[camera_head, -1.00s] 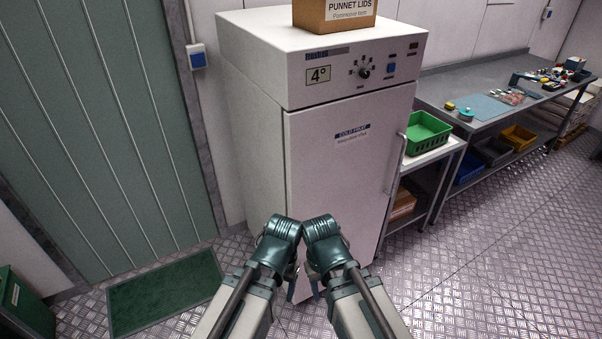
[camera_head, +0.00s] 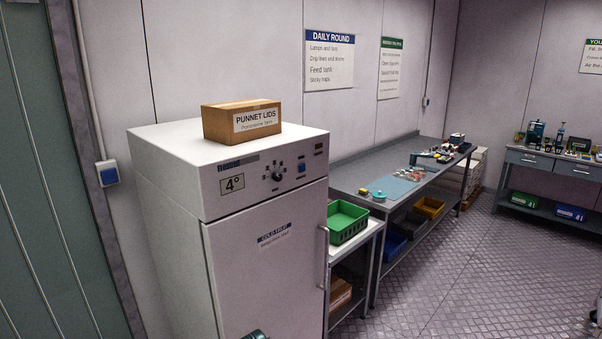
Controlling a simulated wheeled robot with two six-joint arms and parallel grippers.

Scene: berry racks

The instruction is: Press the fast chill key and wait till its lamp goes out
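The white cold-fruit cabinet (camera_head: 268,270) stands at the left centre with its door shut. Its front panel carries a 4° display (camera_head: 232,184), a dark round dial (camera_head: 277,176) and a blue square key (camera_head: 301,169) right of the dial. Small dark marks sit above the key and at the panel's upper right; I cannot tell whether any lamp is lit, and the labels are too small to read. Only a sliver of a teal part of my arm shows at the bottom edge, in front of the door. Neither gripper's fingers are in view.
A punnet lids box (camera_head: 241,122) sits on the cabinet. A side stand with a green crate (camera_head: 347,222) and a long steel bench (camera_head: 349,176) adjoin it on the right. Open floor (camera_head: 470,270) lies at the right. A wall switch (camera_head: 108,174) is at the left.

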